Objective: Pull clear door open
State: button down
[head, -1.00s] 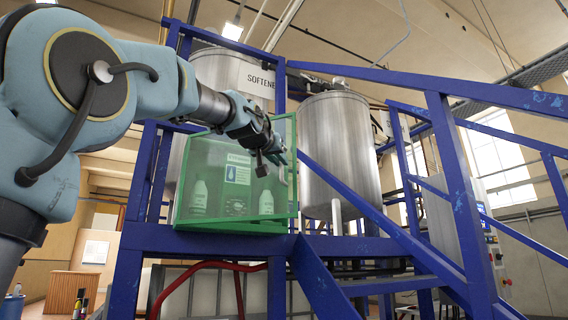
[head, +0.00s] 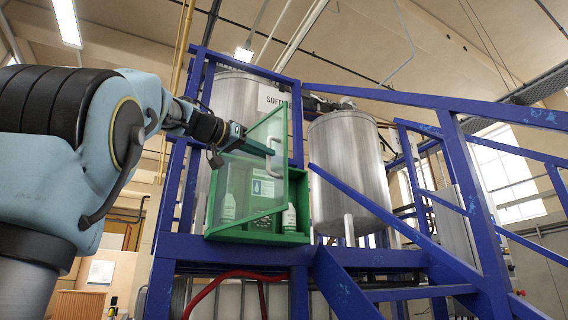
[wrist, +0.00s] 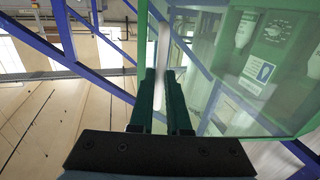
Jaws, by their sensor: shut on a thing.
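The clear door (head: 240,185) is a see-through panel with a thin green edge on the green cabinet. It stands partly open, its right edge swung out from the cabinet so the right part of the inside shows. Its white handle (head: 273,163) is near the free edge. My gripper (head: 271,153) is shut on this handle. In the wrist view, the white handle (wrist: 163,45) lies between the two dark green fingers of my gripper (wrist: 162,75), and the door panel (wrist: 215,75) spreads to the right. The fingers hide part of the handle.
The green cabinet (head: 293,238) holds white bottles (head: 229,207) and stands on a blue frame (head: 230,254). Steel tanks (head: 343,165) stand behind. A blue stair rail (head: 400,222) slopes down to the right of the cabinet. A red hose (head: 205,290) hangs below.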

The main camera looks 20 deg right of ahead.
jog(key=a+m+g, duration=0.1)
jog(key=a, duration=0.9)
jog(key=shift+a+h+p, duration=0.3)
jog(key=shift+f, duration=0.15)
jog(key=c, duration=1.1)
grip_release()
jog(key=shift+w, duration=0.3)
jog(key=shift+c, duration=0.2)
jog(key=shift+o, duration=1.2)
jog(key=shift+g, duration=0.4)
jog(key=shift+s+d, duration=0.1)
jog(key=shift+s, duration=0.05)
jog(key=shift+s, duration=0.1)
jog(key=v, duration=1)
jog(key=shift+s+a, duration=0.2)
jog(key=shift+a, duration=0.1)
